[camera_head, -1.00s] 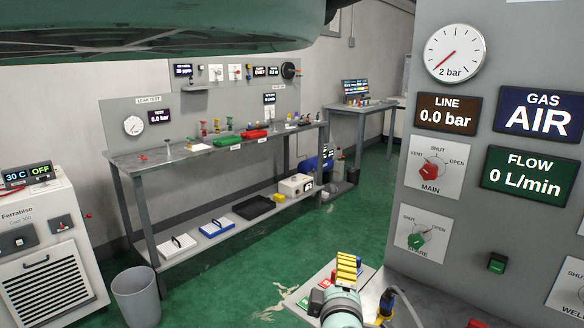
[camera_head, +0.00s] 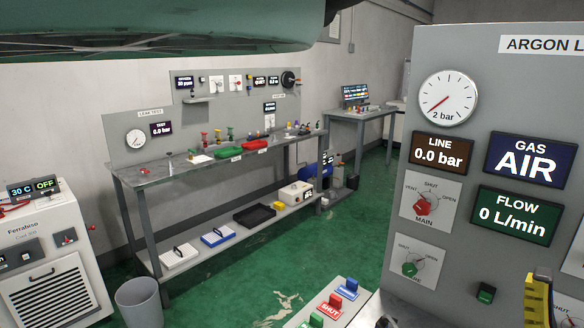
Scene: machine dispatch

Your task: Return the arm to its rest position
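The rest of the arm between these parts is out of view.
The panel carries a pressure gauge (camera_head: 447,98), a MAIN knob (camera_head: 424,204) and screens. A leak-test bench (camera_head: 150,178), chiller (camera_head: 45,255) and bin (camera_head: 139,302) stand left. Green floor (camera_head: 340,240) is clear between.

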